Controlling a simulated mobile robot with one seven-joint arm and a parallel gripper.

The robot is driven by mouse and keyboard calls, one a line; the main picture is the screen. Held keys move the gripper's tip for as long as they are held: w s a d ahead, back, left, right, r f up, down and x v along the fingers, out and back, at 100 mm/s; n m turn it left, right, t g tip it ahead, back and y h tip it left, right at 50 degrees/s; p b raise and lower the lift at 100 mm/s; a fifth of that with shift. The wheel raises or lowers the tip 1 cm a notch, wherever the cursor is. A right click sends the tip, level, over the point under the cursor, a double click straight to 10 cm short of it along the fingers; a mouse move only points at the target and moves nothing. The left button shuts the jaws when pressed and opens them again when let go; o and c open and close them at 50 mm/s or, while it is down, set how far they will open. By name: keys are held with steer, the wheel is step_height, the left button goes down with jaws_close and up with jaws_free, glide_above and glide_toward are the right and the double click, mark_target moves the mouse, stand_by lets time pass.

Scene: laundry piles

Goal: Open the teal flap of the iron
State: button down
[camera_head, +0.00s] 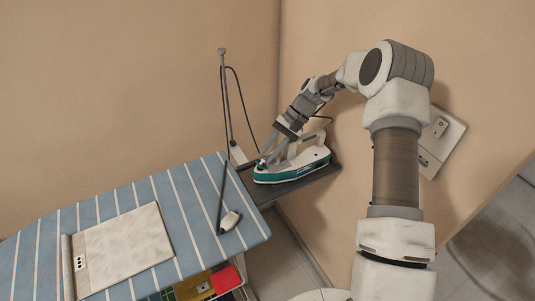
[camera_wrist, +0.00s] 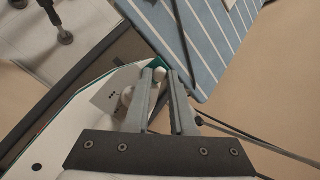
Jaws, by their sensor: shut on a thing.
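The iron (camera_head: 297,174) is white with a teal lower body and rests on the dark rest at the right end of the ironing board. In the wrist view its white body (camera_wrist: 48,150) fills the lower left. My gripper (camera_head: 263,159) reaches down to the iron's left end, its nose. In the wrist view my gripper (camera_wrist: 161,75) is shut at the nose, with a small pale piece between its fingertips. Teal (camera_wrist: 147,63) shows right beside the fingertips. The fingers hide most of the flap, so its angle cannot be told.
The blue striped ironing board (camera_head: 196,192) lies left of the iron. A white flat panel (camera_head: 125,249) and a small white object (camera_head: 230,221) lie on it. A thin upright pole with a cord (camera_head: 223,95) stands behind. Walls are close behind and right.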

steer(key=c, duration=0.8)
jaws_free()
steer(key=shift+o, duration=0.2)
steer(key=v, duration=0.7)
steer(key=shift+d+r+b, duration=0.2)
steer(key=shift+r+b, duration=0.05)
steer(key=shift+b, duration=0.05)
steer(key=shift+w, duration=0.1)
